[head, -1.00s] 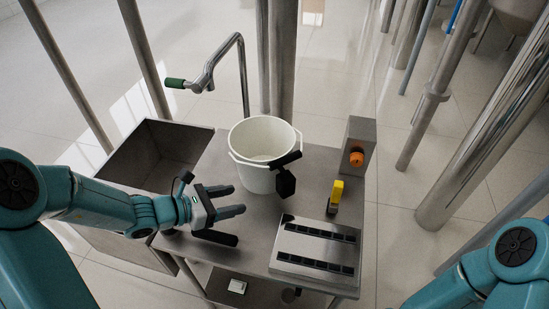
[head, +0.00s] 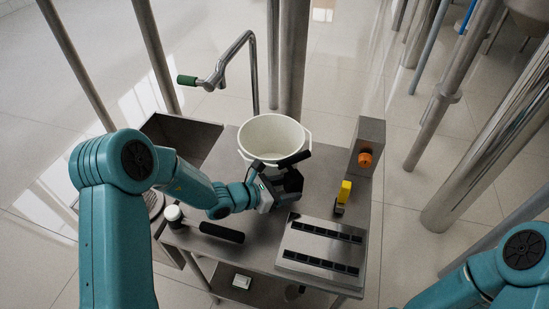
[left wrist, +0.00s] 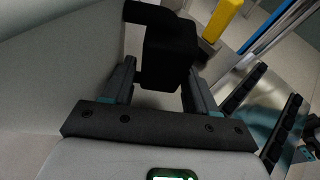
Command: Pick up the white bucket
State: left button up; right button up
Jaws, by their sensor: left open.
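The white bucket (head: 252,136) stands upright on the metal table, with a black handle (head: 295,158) on its near right side. My left gripper (head: 288,182) is at the bucket's near right side, by the handle. In the left wrist view, the bucket's pale wall (left wrist: 50,85) fills the left. The black handle part (left wrist: 168,50) lies between the two fingers of the open left gripper (left wrist: 163,82), with space beside it. Whether a finger touches it I cannot tell. My right gripper is out of view; only part of the right arm shows.
A grey box with an orange knob (head: 365,159) and a yellow item (head: 344,190) stand right of the bucket. A slotted metal tray (head: 298,234) is near the front. A black-handled tool (head: 222,232) lies front left.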

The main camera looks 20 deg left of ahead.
pick_arm(q)
jog(key=shift+d, duration=0.1)
grip_shut()
jog(key=shift+r, duration=0.1)
